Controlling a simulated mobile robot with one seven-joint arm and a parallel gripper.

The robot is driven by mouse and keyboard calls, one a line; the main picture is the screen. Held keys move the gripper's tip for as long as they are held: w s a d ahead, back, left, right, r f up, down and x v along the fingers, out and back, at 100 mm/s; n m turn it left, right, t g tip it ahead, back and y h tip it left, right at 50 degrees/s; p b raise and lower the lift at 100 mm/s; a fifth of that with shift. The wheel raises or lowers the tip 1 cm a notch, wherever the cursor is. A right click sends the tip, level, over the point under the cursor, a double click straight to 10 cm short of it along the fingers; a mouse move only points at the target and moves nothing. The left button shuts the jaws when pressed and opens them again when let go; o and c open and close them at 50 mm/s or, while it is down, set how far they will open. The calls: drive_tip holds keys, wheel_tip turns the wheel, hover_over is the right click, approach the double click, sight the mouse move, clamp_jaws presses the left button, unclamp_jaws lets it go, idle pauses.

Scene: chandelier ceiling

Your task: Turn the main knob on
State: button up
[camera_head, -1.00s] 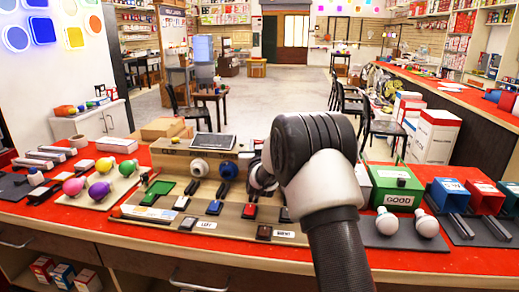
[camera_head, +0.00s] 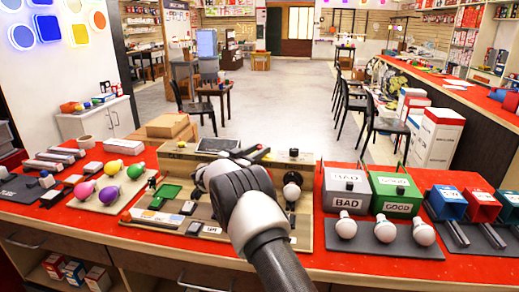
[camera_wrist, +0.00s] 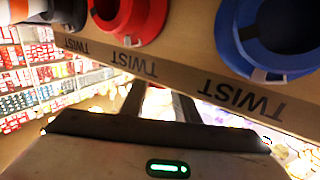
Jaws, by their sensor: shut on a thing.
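The wooden test board (camera_head: 305,232) stands on the red counter, with sockets along its upright panel. In the wrist view, the panel shows upside down with "TWIST" labels, a red ring (camera_wrist: 127,25) and a blue ring (camera_wrist: 262,48). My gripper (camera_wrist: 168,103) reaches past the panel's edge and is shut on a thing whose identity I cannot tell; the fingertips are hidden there. In the head view my arm covers the board's middle. A small dark knob (camera_head: 293,152) sits on the board's top at right. Which knob is the main one is not readable.
A grey BAD box (camera_head: 345,201) and green GOOD box (camera_head: 398,207) stand right of the board, with white bulbs (camera_head: 384,230) in front. Colored bulbs (camera_head: 110,195) lie on a pad at left. A cardboard box (camera_head: 168,125) stands behind.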

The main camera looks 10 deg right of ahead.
idle(0.5)
drive_tip(key=o, duration=1)
